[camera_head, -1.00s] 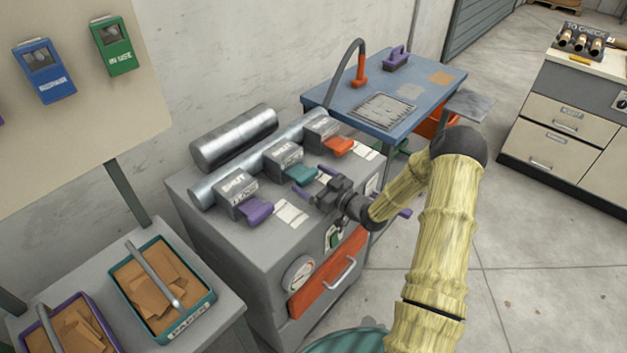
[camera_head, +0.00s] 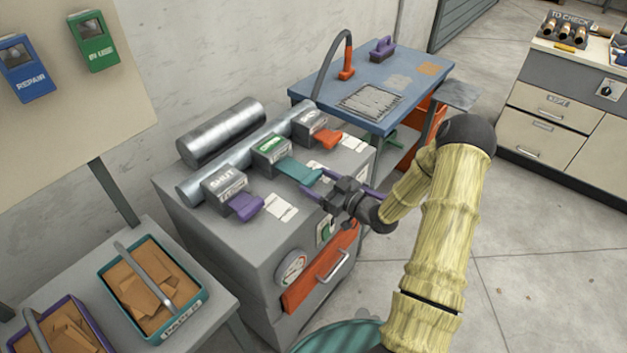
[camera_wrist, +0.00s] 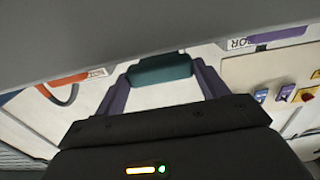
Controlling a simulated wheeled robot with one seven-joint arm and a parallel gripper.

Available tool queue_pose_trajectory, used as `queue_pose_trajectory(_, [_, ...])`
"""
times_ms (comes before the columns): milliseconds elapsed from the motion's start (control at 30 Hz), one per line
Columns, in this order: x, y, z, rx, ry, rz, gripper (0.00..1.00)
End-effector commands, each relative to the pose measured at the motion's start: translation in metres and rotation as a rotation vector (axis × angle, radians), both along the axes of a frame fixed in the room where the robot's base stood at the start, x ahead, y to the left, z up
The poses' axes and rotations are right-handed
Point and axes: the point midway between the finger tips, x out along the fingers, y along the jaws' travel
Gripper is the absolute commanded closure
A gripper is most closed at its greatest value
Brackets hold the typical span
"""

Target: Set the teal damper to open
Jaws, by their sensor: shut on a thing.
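The teal damper (camera_head: 298,170) is the middle one of three on top of the grey cabinet. Its teal slide extends toward the front from its grey box, and the box's window (camera_head: 269,145) shows a green label, too small to read surely. My gripper (camera_head: 312,182) is at the front end of the slide, its purple fingers on either side, shut on it. In the wrist view, the teal slide's end (camera_wrist: 160,69) lies between the purple fingers.
The purple damper (camera_head: 243,206), its box reading SHUT, is left of the teal one; the orange damper (camera_head: 327,138) is to the right. A gauge (camera_head: 291,267) and an orange drawer (camera_head: 318,278) are on the cabinet's front. Pipes run behind the dampers.

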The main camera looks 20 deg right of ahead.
Motion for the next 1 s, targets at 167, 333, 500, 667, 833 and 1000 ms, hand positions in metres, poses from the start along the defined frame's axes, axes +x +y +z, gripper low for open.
queue_pose_trajectory(167, [-0.002,-0.002,-0.002,-0.003,0.006,-0.002,0.10])
queue_pose_trajectory(333, [-0.001,0.000,-0.002,-0.002,0.005,0.000,0.05])
queue_pose_trajectory(500, [-0.002,-0.001,-0.002,-0.002,0.004,0.001,0.05])
queue_pose_trajectory(667, [-0.010,-0.008,-0.002,-0.002,0.004,-0.001,0.05])
queue_pose_trajectory(833, [-0.033,-0.026,-0.002,-0.002,0.006,-0.005,0.05])
queue_pose_trajectory(1000, [-0.061,-0.047,-0.002,-0.003,0.005,-0.008,0.05])
